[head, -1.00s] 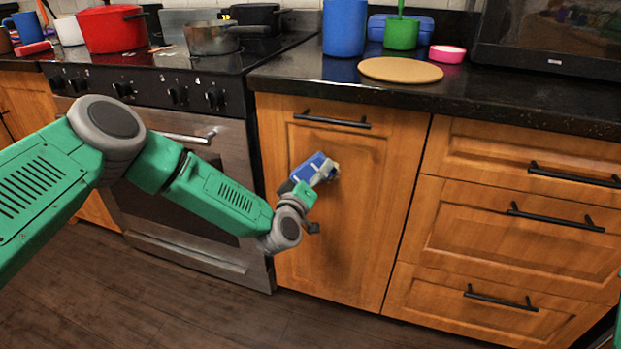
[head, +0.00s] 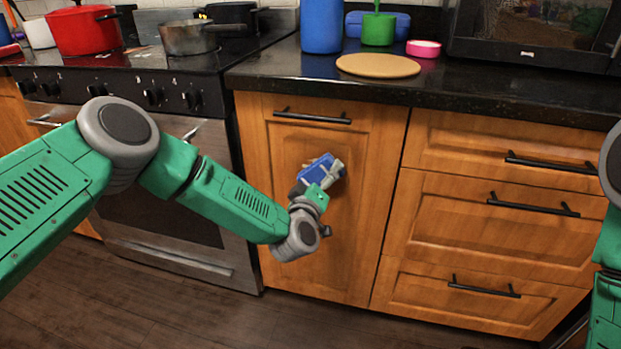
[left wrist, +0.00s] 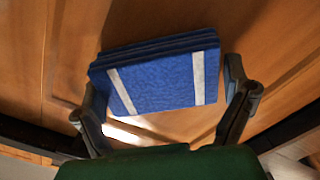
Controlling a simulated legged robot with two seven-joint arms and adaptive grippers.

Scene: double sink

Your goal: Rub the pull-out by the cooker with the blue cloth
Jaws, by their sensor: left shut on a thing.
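The blue cloth (head: 322,174) is a folded stack with pale stripes, held against the front of the wooden pull-out (head: 345,245) beside the cooker (head: 165,215). My left gripper (head: 328,178) is shut on it. In the left wrist view the cloth (left wrist: 160,80) sits between the two dark fingers (left wrist: 165,110), close to the wood panel (left wrist: 270,40); whether its whole face touches cannot be told. The pull-out has a black bar handle (head: 312,117) at its top. Faint darker smudges show on the panel. Part of my right arm shows at the right edge, but its gripper is out of view.
A black counter (head: 440,88) overhangs the pull-out, with a round board (head: 378,65) and a blue canister (head: 321,25). A stack of drawers (head: 500,190) with protruding handles stands at the right. Pots, including a red one (head: 82,30), stand on the cooker.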

